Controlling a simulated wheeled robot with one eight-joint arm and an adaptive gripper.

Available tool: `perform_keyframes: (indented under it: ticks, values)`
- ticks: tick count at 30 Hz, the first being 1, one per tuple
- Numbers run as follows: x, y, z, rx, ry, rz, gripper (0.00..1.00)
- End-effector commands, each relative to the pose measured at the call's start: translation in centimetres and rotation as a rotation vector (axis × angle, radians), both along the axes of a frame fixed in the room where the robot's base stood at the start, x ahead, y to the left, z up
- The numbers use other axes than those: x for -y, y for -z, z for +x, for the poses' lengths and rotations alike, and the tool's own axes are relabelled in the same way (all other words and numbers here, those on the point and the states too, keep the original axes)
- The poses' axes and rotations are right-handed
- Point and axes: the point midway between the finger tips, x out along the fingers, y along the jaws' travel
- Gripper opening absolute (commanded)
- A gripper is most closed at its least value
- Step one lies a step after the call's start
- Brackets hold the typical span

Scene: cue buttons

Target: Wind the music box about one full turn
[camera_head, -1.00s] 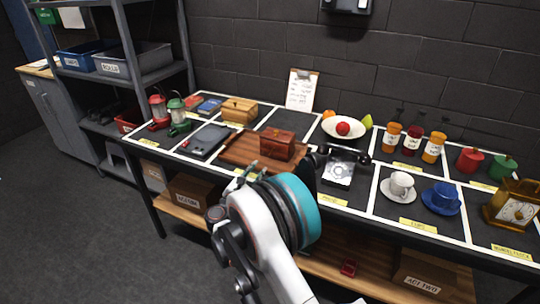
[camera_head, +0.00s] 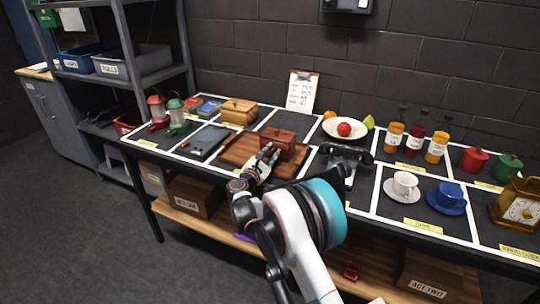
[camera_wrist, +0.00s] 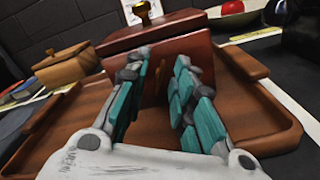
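The music box appears to be the reddish-brown wooden box (camera_head: 285,140) on a brown wooden tray (camera_head: 236,150). In the wrist view the box (camera_wrist: 222,88) is straight ahead, with a brass knob (camera_wrist: 148,10) above it. My gripper (camera_head: 268,156) is low over the tray at the box's near face. In the wrist view my teal-padded fingers (camera_wrist: 161,60) are apart, one on each side of a small brown upright piece (camera_wrist: 156,84), possibly the winding key. I cannot tell whether they touch it. The fingers partly hide the box's near face.
A black telephone (camera_head: 345,158) stands right of the tray. A lighter wooden box (camera_head: 239,111) and a dark flat case (camera_head: 204,142) lie to the left. A fruit bowl (camera_head: 344,129) is behind. Cups and bottles fill the table's right side.

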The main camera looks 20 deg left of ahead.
Motion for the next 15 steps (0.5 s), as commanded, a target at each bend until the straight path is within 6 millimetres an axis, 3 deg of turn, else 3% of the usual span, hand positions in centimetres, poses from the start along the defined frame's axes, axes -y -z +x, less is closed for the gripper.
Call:
perform_keyframes:
  ticks: [3,6,15]
  values:
    - [-0.01,-0.01,-0.02,0.0,0.0,0.0,0.21]
    - [-0.01,-0.01,-0.03,0.0,0.0,0.0,0.0]
    - [0.01,0.0,-0.03,0.002,0.0,0.03,0.0]
